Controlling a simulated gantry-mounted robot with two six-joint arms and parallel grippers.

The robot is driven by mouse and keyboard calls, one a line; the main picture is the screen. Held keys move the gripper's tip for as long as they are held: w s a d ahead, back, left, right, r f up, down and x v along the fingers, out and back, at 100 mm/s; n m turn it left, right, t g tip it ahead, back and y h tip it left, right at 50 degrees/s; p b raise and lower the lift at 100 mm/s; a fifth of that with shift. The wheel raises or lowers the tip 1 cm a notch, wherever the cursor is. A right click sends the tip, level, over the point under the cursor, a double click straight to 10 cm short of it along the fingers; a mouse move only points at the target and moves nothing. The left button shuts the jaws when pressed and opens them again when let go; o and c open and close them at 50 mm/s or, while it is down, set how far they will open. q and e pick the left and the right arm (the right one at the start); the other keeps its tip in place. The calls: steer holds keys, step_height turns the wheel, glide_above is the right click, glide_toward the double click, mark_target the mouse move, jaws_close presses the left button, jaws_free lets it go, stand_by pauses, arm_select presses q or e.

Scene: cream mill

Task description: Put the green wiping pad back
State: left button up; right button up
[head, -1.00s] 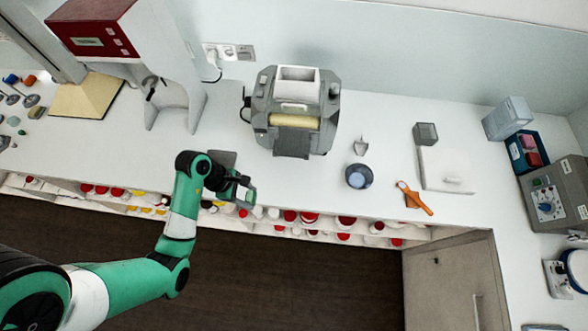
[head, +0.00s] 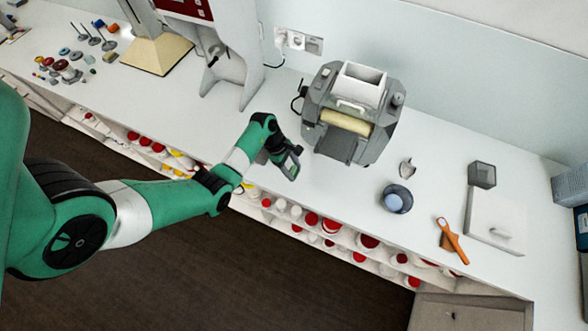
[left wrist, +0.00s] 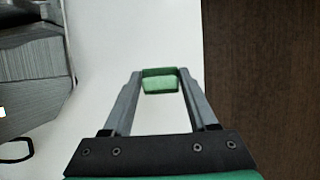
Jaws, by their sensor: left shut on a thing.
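My left gripper (head: 292,164) is over the counter's front part, just left of and in front of the grey mill. In the left wrist view the left gripper (left wrist: 160,82) is shut on the green wiping pad (left wrist: 160,81), which sits between its two fingertips. In the head view the pad is too small to make out clearly. White counter surface shows beneath and beyond the pad. My right gripper is not in view.
The grey mill (head: 386,128) stands at the back of the white counter (head: 300,216). Small coloured pieces (head: 62,65) lie at far left. Shelves of jars (head: 310,219) are below the front edge.

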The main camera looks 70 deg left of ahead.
mark_target(294, 172)
arm_select(q)
steer(key=shift+w+a+f, duration=0.35)
steer(key=shift+f, duration=0.25)
steer(key=shift+a+f+b, duration=0.1)
steer(key=shift+f+b, duration=0.7)
steer(key=shift+f, duration=0.8)
steer(key=shift+f, duration=0.25)
steer(key=o, duration=1.3)
steer(key=shift+r, duration=0.15)
